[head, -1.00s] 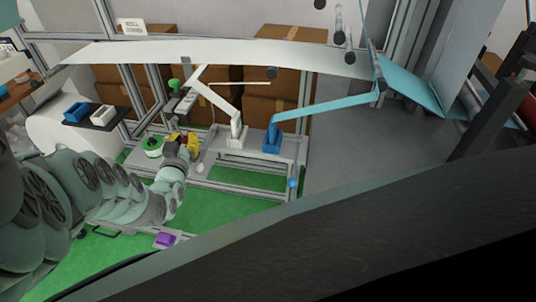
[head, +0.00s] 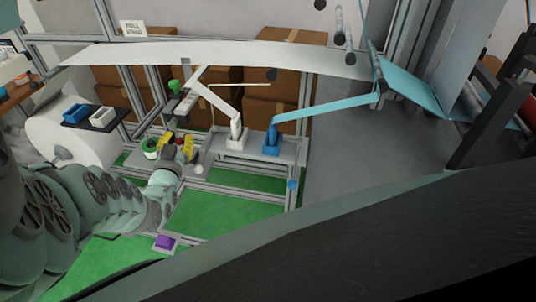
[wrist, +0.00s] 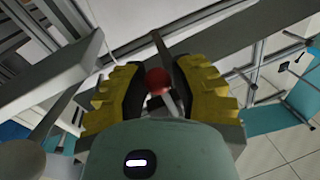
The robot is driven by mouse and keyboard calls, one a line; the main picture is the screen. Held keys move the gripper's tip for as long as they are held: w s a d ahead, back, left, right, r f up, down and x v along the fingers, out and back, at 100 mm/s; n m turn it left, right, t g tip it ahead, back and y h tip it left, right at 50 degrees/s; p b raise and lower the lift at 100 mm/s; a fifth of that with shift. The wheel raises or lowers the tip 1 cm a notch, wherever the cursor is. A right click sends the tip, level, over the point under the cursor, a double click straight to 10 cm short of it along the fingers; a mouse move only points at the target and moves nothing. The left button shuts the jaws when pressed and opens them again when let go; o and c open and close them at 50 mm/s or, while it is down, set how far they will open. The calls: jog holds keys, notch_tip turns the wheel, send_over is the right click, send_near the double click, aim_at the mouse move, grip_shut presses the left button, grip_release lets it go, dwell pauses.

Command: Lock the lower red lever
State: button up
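The red ball knob (wrist: 157,82) of a lever shows in the wrist view between the two yellow fingers of my gripper (wrist: 160,90). A thin grey rod lies in line with the knob. My gripper is open, with a finger on each side of the knob; whether either finger touches it I cannot tell. In the head view my gripper (head: 178,146) is at the left end of the grey machine frame, its yellow fingers apart. The knob is small there and mostly hidden by the fingers. Most of the lever is hidden.
A white arm (head: 220,103) and a blue arm (head: 320,108) rise from the frame to the right of my gripper. A green-and-white round part (head: 151,150) is close on its left. A white roll (head: 68,137) stands further left.

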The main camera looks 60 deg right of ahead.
jog(key=o, duration=0.5)
jog(key=shift+a, duration=0.1)
jog(key=shift+s+a+f, duration=0.2)
jog(key=shift+s+a, duration=0.1)
jog(key=shift+a, duration=0.1)
jog(key=v, duration=1)
jog(key=shift+s+a+r, duration=0.15)
jog(key=shift+a, duration=0.15)
jog(key=shift+s, duration=0.1)
dwell(0.6)
